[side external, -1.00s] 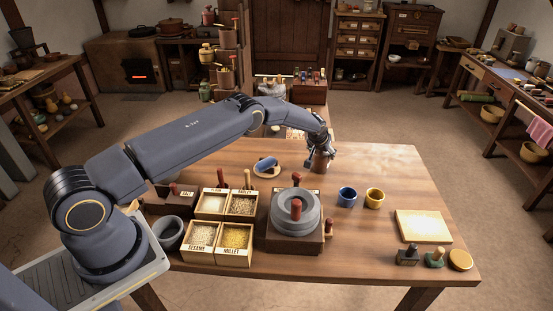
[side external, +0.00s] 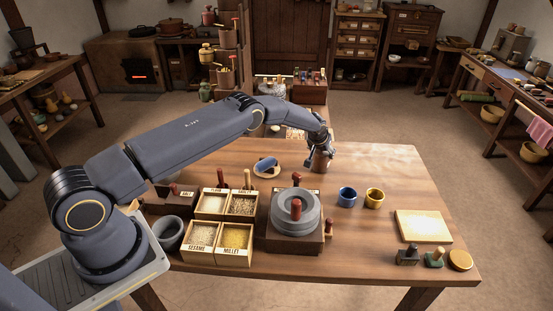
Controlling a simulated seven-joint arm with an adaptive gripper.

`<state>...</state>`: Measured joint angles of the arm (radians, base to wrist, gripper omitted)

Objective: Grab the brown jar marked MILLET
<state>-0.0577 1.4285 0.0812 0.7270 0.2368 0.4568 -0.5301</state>
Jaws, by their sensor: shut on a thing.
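A brown jar (side external: 321,162) stands at the back of the wooden table, right of the plate. My gripper (side external: 318,151) is at the jar's upper part and shut on it. The gripper hides part of the jar, and no marking on it can be read from here. I cannot tell whether the jar's base touches the table. A box labelled MILLET (side external: 236,238) with yellow grain stands at the table's front left.
A stone quern (side external: 281,240) on a wooden base stands mid-table. A plate (side external: 257,174) with a blue item lies left of the jar. The back right of the table is clear.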

